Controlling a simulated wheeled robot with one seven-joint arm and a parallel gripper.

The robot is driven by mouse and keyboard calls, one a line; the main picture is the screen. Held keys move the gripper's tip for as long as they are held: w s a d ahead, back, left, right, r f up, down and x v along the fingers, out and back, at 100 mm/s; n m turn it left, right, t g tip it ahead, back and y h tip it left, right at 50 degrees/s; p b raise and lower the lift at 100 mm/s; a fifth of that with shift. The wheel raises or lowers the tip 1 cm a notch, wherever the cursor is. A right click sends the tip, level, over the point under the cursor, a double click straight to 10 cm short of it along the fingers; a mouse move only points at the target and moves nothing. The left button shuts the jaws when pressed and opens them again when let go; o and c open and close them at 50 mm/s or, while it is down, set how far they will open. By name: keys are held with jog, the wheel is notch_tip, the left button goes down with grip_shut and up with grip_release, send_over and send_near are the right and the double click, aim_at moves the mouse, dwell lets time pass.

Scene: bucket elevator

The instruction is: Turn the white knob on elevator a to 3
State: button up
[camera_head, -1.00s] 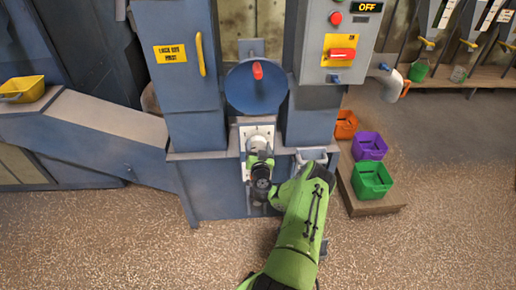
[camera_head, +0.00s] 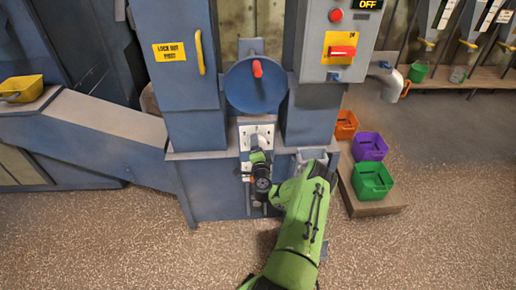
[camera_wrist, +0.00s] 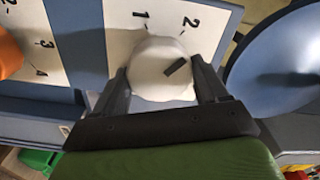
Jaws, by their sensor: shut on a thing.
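The white knob (camera_wrist: 160,72) sits on a pale dial plate (camera_wrist: 118,30) in the wrist view, with the printed marks 1 and 2 above it. A short dark pointer line on the knob slants up and right, to the right of the 2. My gripper (camera_wrist: 160,66) is shut on the knob, one finger on each side. In the head view, my gripper (camera_head: 259,158) is at the white panel (camera_head: 245,135) on the front of the blue elevator (camera_head: 196,130). It hides most of the knob there. The 3 by the white knob cannot be seen.
An orange knob (camera_wrist: 7,55) with its own numbers lies left of the white one. A blue round disc (camera_head: 255,88) with a red handle juts out above the panel. A control box (camera_head: 335,45) reading OFF is at upper right. Coloured bins (camera_head: 372,180) stand right.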

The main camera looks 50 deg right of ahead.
jog(key=m, duration=1)
jog(key=shift+s+d+r, duration=0.1)
jog(key=shift+d+r, duration=0.05)
jog(key=shift+d, duration=0.1)
jog(key=shift+m, duration=0.4)
jog(key=o, duration=0.8)
jog(key=shift+o, duration=1.3)
jog(key=shift+f, duration=0.2)
jog(key=shift+a, duration=0.1)
jog(key=shift+f, duration=0.1)
